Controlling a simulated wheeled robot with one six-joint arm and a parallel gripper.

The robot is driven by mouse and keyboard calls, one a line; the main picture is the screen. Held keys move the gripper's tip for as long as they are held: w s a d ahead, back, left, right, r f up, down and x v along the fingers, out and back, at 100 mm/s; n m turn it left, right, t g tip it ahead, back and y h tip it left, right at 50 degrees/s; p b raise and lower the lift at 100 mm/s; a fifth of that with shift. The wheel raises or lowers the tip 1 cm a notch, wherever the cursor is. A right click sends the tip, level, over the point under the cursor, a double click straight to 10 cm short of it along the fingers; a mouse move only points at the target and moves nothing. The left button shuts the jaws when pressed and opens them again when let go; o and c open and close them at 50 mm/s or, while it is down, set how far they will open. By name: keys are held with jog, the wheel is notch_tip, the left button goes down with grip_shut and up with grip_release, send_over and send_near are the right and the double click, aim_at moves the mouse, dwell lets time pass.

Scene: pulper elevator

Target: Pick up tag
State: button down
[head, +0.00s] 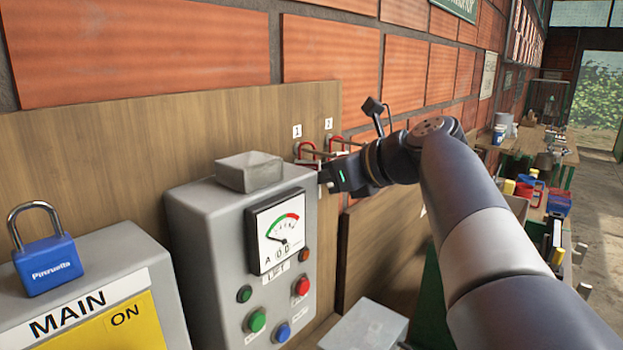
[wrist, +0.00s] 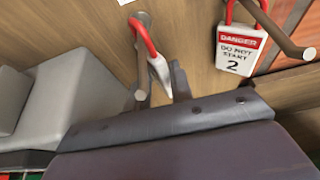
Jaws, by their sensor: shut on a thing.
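A tag with a red shackle (wrist: 148,42) and a white body (wrist: 160,70) is on the left peg in the wrist view, seen nearly edge-on. My gripper (wrist: 162,82) is shut on its white body, with the dark fingers at its sides. A second tag (wrist: 240,50), reading "DANGER DO NOT START 2", hangs by its red shackle from the right peg, apart from my gripper. In the head view my gripper (head: 326,178) is at the wooden board, just below the red shackles (head: 306,151). The tag bodies there are largely hidden.
A grey control box (head: 226,225) with a dial and buttons stands close left of my gripper. A blue padlock (head: 45,258) sits on the grey MAIN box (head: 150,262). The wooden pegs (wrist: 290,40) stick out from the board. A cluttered bench (head: 540,150) runs along the right.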

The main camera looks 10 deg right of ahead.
jog(key=s+d+b, duration=0.1)
jog(key=s+d, duration=0.4)
jog(key=s, duration=0.2)
jog(key=s+d+r+b, duration=0.1)
jog(key=s+d+b, duration=0.1)
jog(key=s+d, duration=0.3)
jog(key=s, duration=0.2)
jog(key=shift+s, duration=0.3)
jog(key=shift+w+d, duration=0.15)
jog(key=shift+d, duration=0.1)
jog(key=c, duration=2.1)
grip_release()
jog(key=shift+c, duration=0.2)
jog(key=o, duration=1.3)
jog(key=shift+w, duration=0.1)
jog(key=o, duration=0.4)
jog(key=shift+s+a, duration=0.25)
jog(key=shift+s, duration=0.3)
